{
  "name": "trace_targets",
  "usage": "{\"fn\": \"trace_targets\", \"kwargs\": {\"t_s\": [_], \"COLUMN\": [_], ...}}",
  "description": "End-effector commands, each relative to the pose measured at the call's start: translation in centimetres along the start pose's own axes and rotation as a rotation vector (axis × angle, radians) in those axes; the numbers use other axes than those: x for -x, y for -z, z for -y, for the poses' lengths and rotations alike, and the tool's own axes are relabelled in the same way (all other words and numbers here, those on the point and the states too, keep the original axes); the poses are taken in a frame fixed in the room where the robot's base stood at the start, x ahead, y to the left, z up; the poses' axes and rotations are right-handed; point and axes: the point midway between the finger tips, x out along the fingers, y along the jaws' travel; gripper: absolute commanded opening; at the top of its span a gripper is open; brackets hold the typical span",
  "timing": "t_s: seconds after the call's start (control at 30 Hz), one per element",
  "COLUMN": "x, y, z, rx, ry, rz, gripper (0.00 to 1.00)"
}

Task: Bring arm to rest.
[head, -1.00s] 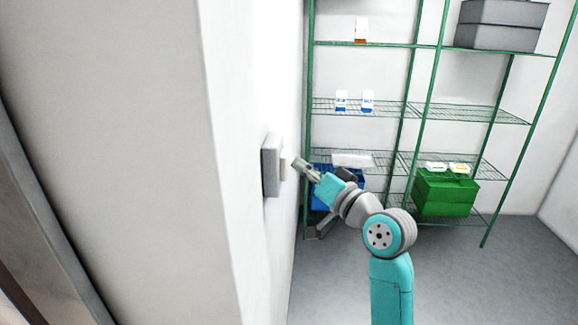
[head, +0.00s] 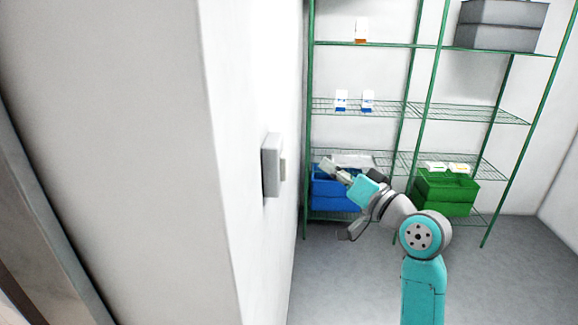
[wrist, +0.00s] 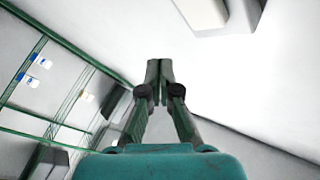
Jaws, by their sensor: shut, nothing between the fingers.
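My gripper (head: 330,166) is at the end of my teal and grey arm, in the middle of the head view. It is apart from the wall and in front of the blue crate in the picture. In the wrist view its fingers (wrist: 159,66) meet at the tips with nothing between them. A grey wall box (head: 270,165) with a pale front plate is to the left of my gripper. It also shows at the top of the wrist view (wrist: 205,12).
A green wire rack (head: 425,105) stands at the back. It holds a blue crate (head: 328,198), a green crate (head: 445,195), a grey bin (head: 500,25) and small white packets (head: 367,100). A white wall corner (head: 215,150) is close on the left. The floor (head: 345,285) is clear.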

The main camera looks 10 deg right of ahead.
Motion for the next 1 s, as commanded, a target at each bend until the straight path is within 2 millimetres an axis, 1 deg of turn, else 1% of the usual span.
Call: {"fn": "trace_targets", "kwargs": {"t_s": [0.17,0.27,0.33,0.37,0.47,0.5,0.57,0.7,0.87,1.0], "x": [0.0,0.3,0.9,1.2,2.6,3.3,4.3,7.2,11.1,14.8], "y": [-0.1,-1.2,-2.7,-3.5,-6.7,-8.1,-10.1,-14.5,-19.4,-23.3], "z": [-0.1,-0.8,-1.7,-2.2,-4.0,-4.6,-5.6,-7.5,-8.9,-9.5], "rx": [-0.001,-0.007,-0.015,-0.018,-0.027,-0.029,-0.030,-0.023,-0.004,0.026], "ry": [-0.002,-0.017,-0.038,-0.051,-0.100,-0.120,-0.152,-0.225,-0.307,-0.373], "rz": [0.000,-0.004,-0.009,-0.013,-0.025,-0.030,-0.036,-0.048,-0.051,-0.048], "gripper": [0.00,0.00,0.00,0.00,0.00,0.00,0.00,0.00,0.00,0.00]}}
